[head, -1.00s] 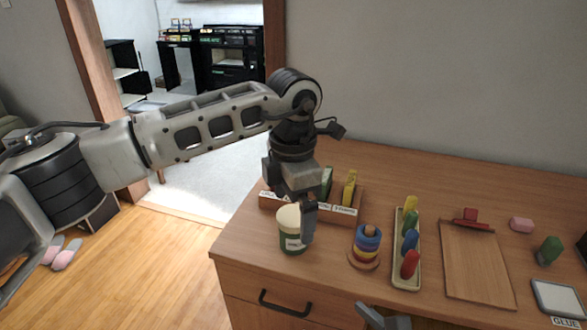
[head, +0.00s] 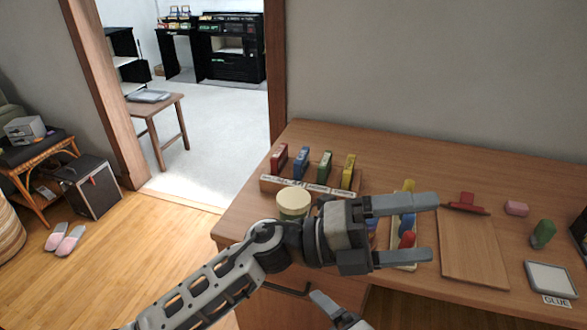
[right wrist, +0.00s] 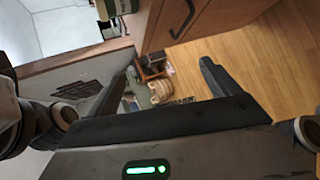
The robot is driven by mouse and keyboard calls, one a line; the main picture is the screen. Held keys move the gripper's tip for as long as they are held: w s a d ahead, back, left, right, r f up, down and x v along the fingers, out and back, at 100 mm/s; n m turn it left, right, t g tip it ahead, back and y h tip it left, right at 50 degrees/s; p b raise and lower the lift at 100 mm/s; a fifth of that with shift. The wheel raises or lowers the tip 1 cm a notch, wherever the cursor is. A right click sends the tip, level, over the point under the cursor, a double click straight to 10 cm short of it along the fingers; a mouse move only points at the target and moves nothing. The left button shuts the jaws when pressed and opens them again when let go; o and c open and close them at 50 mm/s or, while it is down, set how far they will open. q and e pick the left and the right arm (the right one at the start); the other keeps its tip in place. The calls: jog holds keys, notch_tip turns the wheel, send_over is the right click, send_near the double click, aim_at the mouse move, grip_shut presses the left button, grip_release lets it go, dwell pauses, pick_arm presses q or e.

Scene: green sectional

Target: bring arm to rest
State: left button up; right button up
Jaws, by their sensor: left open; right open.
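My left gripper (head: 431,228) reaches in from the lower left in the head view and points right, over the front of the wooden desk (head: 330,135). Its two fingers are spread apart with nothing gripped between them. It hides most of the stacking rings and part of the coloured peg tray (head: 409,187). The green jar with a cream lid (head: 293,205) stands upright behind the left wrist, partly hidden. My right gripper (right wrist: 165,82) shows in the right wrist view with its fingers apart and empty, beside the desk front.
A wooden rack with coloured blocks (head: 265,184) stands at the back left of the desk. Open floor (head: 160,245) lies to the left.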

pick_arm(q)
jog(key=w+a+f+n+t+y, duration=0.3)
jog(key=a+f+n+t+y, duration=0.25)
jog(key=a+n+t, duration=0.6)
jog(key=w+a+f+n+t+y, duration=0.3)
jog(key=a+f+n+t+y, duration=0.4)
jog(key=n, duration=0.9)
jog(key=s+a+f+n+g+y, duration=0.2)
jog(key=s+a+f+n, duration=0.2)
jog(key=f, duration=0.4)
jog(key=s+a+f+n+g+y, duration=0.3)
jog(key=s+a+f+n, duration=0.2)
jog(key=s+a+f, duration=0.2)
jog(key=shift+s+f, duration=0.8)
jog(key=shift+s, duration=0.15)
pick_arm(e)
jog(key=s+d+f+m+h, duration=0.1)
jog(key=d+f+m, duration=0.3)
jog(key=m, duration=0.7)
jog(key=s+d+f+m+h, duration=0.2)
jog(key=s+d+f+m, duration=0.2)
jog(key=m, duration=0.7)
jog(key=shift+d+f+g, duration=0.15)
jog(key=shift+f+g, duration=0.05)
jog(key=shift+g, duration=0.2)
pick_arm(q)
jog(key=shift+g, duration=0.25)
